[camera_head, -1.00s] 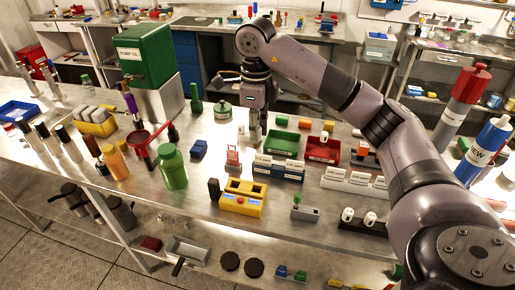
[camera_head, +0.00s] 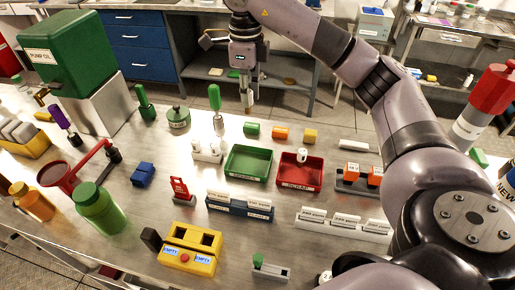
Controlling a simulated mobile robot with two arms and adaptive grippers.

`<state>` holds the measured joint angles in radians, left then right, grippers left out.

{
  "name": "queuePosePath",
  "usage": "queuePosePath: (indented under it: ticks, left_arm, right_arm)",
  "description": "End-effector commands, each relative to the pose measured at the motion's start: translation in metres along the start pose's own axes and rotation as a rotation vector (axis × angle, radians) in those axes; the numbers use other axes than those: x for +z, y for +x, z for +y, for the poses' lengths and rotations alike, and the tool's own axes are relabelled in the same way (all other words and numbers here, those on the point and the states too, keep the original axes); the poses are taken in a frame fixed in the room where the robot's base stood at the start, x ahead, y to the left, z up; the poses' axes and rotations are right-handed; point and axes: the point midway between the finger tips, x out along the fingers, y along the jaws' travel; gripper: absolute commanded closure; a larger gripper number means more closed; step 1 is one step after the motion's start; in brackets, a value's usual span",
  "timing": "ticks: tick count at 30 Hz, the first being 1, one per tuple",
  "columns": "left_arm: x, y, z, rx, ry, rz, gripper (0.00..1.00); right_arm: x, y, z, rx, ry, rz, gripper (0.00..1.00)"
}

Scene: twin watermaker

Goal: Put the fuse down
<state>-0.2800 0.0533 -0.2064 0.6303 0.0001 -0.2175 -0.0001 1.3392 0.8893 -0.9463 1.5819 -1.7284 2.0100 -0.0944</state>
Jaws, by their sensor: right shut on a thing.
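My right gripper (camera_head: 247,104) points down near the far edge of the table, above and beyond the green tray (camera_head: 230,172). It is shut on a small pale piece, seemingly the fuse, mostly hidden by the fingers. The green tray looks empty. The red tray (camera_head: 286,181) beside it, with a label on its front, holds a white cylindrical piece (camera_head: 302,155). Another white cylinder (camera_head: 354,145) lies on the table to the right. The yellow tester (camera_head: 190,262) with two dark slots and "EMPTY" labels stands at the front. My left gripper is not in view.
A white block with upright pieces (camera_head: 207,155) and a green-handled tool (camera_head: 216,105) stand left of the green tray. Labelled racks (camera_head: 240,208) stand in front. Bare metal table shows between them.

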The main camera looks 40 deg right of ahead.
Motion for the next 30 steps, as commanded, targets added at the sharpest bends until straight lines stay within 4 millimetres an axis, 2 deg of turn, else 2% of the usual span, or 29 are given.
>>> queuePosePath:
  ticks: [6, 11, 16, 19, 24, 30]
  left_arm:
    - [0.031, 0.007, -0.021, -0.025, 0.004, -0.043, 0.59]
    - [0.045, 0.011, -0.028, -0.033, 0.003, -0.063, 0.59]
    - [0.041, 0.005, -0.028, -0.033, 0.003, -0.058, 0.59]
    - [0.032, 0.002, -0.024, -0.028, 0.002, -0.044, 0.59]
    - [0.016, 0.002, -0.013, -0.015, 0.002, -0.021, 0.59]
    - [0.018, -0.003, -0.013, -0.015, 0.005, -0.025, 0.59]
  right_arm:
    - [0.000, 0.041, 0.002, 0.007, -0.004, 0.004, 1.00]
    - [0.000, 0.082, 0.003, 0.008, -0.004, 0.004, 1.00]
    - [-0.002, 0.120, 0.002, 0.005, -0.001, 0.006, 1.00]
    - [-0.001, 0.139, 0.002, 0.004, -0.001, 0.004, 1.00]
    - [0.000, 0.155, 0.001, 0.001, -0.001, 0.000, 1.00]
    - [-0.001, 0.175, 0.002, 0.004, -0.001, 0.003, 1.00]
